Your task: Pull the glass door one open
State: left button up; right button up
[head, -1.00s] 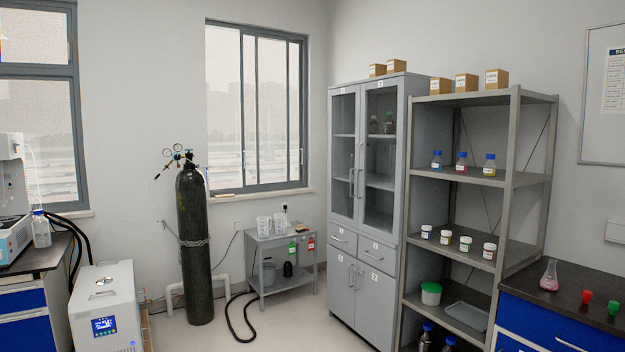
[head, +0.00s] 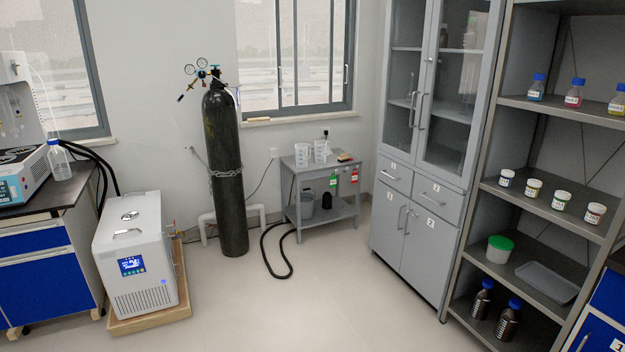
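A tall grey cabinet stands right of the middle in the head view. Its upper part has two glass doors, the left one (head: 404,85) and the right one (head: 455,100), each with a vertical bar handle near the middle seam. Both glass doors look shut. The left door's handle (head: 412,109) and the right door's handle (head: 421,111) stand side by side. The labels on top of the doors are out of the picture. Bottles show behind the right glass. Neither of my grippers is in view.
An open shelf rack (head: 540,185) with bottles and jars stands right of the cabinet. A small grey cart (head: 322,210), a dark gas cylinder (head: 224,170) and a white chiller (head: 135,245) stand to the left. The floor (head: 290,315) before the cabinet is clear.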

aim_at(408, 25)
jog(key=i, duration=2.05)
